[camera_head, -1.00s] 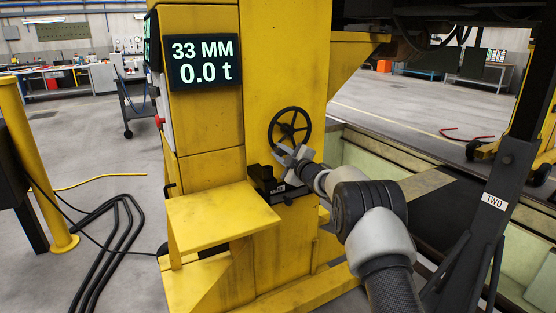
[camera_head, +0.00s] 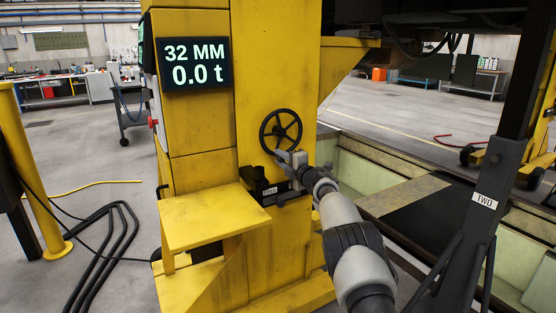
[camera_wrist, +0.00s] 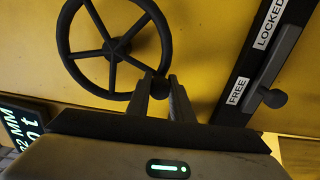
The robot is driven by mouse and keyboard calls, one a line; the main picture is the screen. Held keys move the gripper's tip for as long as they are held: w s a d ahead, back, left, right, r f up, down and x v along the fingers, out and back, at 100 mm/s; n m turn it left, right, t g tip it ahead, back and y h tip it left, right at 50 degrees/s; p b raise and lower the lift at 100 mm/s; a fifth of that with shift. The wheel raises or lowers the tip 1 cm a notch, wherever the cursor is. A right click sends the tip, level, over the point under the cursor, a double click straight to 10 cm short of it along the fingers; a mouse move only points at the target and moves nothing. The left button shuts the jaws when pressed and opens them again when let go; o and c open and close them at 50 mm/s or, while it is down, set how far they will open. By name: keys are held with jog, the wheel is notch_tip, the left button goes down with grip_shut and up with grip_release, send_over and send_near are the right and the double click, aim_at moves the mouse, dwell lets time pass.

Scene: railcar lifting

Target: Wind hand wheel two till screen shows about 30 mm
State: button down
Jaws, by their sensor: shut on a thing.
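The black hand wheel (camera_head: 281,130) is on the yellow column, and its spokes and rim fill the upper left of the wrist view (camera_wrist: 118,47). My gripper (camera_head: 288,157) is at the wheel's lower rim. In the wrist view my gripper (camera_wrist: 160,92) is shut on the wheel's small handle knob (camera_wrist: 156,86), which its fingers partly hide. The screen (camera_head: 196,64) on the column reads 32 MM and 0.0 t. A sign reading TWO (camera_head: 484,200) is on a dark post at the right.
Below the wheel is a black lock box (camera_head: 270,188). In the wrist view its lever knob (camera_wrist: 275,98) sits by the FREE label (camera_wrist: 238,90). A yellow shelf (camera_head: 215,215) juts out at the left below the screen. Black cables (camera_head: 100,245) lie on the floor.

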dwell(0.3)
jog(key=c, duration=1.6)
grip_release()
jog(key=shift+o, duration=0.2)
jog(key=shift+d, duration=0.1)
jog(key=shift+s+d, duration=0.4)
jog(key=p+v, duration=0.1)
jog(key=v, duration=1.5)
jog(key=shift+p, duration=0.3)
jog(key=shift+s, duration=0.1)
